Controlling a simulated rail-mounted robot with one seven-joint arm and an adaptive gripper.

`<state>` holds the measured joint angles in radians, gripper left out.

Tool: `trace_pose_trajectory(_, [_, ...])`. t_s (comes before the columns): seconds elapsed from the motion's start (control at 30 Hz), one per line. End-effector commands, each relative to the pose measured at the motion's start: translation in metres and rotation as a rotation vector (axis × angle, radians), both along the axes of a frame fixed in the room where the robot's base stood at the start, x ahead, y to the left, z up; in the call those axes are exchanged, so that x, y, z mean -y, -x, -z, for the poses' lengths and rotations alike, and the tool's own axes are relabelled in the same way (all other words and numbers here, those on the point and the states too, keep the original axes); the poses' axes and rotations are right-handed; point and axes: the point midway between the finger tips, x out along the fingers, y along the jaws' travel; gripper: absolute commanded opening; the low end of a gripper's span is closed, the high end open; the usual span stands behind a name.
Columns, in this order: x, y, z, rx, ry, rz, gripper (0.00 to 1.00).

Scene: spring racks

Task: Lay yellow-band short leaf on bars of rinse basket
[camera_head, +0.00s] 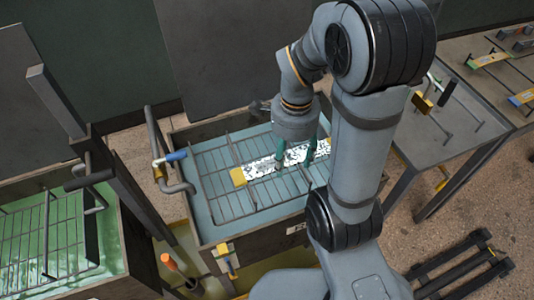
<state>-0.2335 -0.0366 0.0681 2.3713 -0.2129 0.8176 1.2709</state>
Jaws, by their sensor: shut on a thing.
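My gripper (281,163) points down over the rinse basket (208,176), a wire grid of bars in a tank of pale blue liquid. It is shut on the short leaf (262,168), a flat strip with a bright, speckled surface. The leaf lies roughly level across the basket area, over the bars. I cannot tell whether it touches them. My wrist and arm hide part of the leaf and the basket's right side.
A green tank (117,263) with another wire rack stands at the left. A bent pipe (166,150) with a blue part rises at the basket tank's left edge. Grey tables (438,140) at the right hold more banded leaves (490,60). A dark pallet (462,268) lies on the floor.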

Motion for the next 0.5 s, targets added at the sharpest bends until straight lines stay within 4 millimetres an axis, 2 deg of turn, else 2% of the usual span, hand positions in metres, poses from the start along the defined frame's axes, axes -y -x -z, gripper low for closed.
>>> trace_pose_trajectory(0.5, [-0.045,-0.078,0.051,0.001,0.000,-0.002,0.13])
